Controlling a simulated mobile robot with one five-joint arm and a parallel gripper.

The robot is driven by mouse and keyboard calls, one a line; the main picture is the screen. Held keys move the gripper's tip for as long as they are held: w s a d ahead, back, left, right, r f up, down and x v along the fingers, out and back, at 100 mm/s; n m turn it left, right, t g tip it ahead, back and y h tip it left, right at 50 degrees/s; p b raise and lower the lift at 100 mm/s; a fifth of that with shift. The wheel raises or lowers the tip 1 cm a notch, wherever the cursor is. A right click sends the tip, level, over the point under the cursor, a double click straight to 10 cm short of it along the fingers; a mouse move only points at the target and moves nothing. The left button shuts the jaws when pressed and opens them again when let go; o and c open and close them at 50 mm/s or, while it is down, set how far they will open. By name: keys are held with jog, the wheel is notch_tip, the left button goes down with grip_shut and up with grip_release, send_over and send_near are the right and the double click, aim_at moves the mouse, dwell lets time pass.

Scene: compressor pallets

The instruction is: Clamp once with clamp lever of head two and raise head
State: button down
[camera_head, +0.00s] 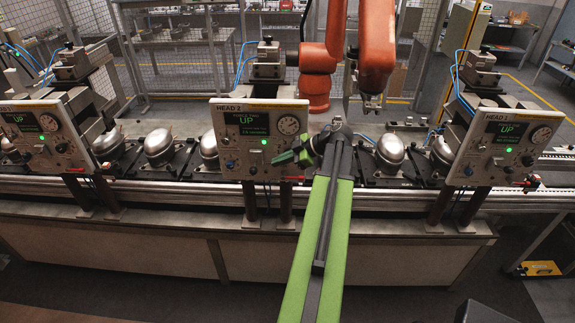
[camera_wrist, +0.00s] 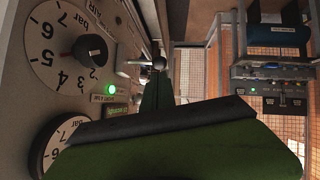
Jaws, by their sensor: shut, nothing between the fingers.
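The control panel of head two (camera_head: 230,160) is the middle one of three panels in the head view. Its green display (camera_head: 241,124) reads UP, and a small green light (camera_head: 264,141) is lit. My green gripper (camera_head: 277,159) is shut and empty, pointing left across the lower right of this panel. In the wrist view my gripper (camera_wrist: 158,88) reaches forward along the panel face. A lever with a round knob (camera_wrist: 160,62) shows just beyond the fingertips; I cannot tell whether they touch.
Panels on the left (camera_head: 48,135) and right (camera_head: 503,145) also show UP. Metallic compressors (camera_head: 390,150) stand on the line behind the panels. An orange robot arm (camera_head: 317,65) hangs behind head two. A conveyor rail (camera_head: 350,200) runs along the front.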

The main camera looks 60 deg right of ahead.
aim_at(256, 171)
jog(key=b+x, duration=0.3)
jog(key=x, duration=0.4)
jog(key=shift+a, duration=0.15)
jog(key=shift+f, duration=0.1)
